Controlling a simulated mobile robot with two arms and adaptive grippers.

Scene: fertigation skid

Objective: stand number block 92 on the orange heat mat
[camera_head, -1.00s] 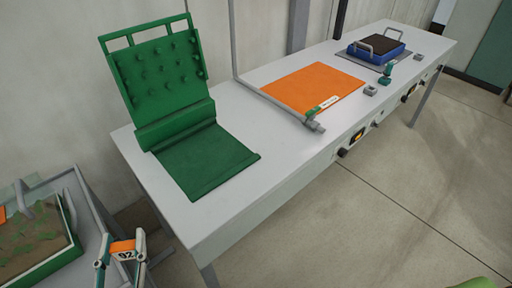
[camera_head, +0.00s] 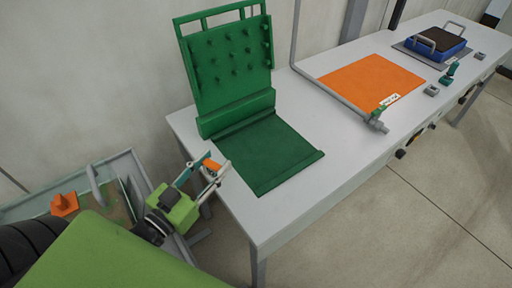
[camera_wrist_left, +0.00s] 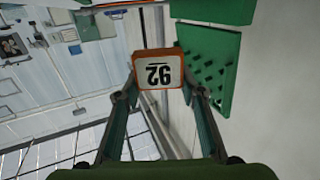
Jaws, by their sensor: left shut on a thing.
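Number block 92 (camera_wrist_left: 158,72) is an orange block with a white face, seen upside down in the left wrist view. My left gripper (camera_wrist_left: 157,88) is shut on it, with a finger on each side. In the head view the left gripper (camera_head: 208,172) holds the block (camera_head: 213,165) by the left end of the long table, near the green panel; its number cannot be read there. The orange heat mat (camera_head: 365,80) lies flat on the table, well to the right of the gripper, with a white label at its near corner. My right gripper is not in view.
A green stand (camera_head: 228,80) with a pegged upright panel and flat green mat (camera_head: 265,150) lies between gripper and heat mat. A grey pipe (camera_head: 335,92) runs along the mat's left edge. A blue tray (camera_head: 435,45) is beyond.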

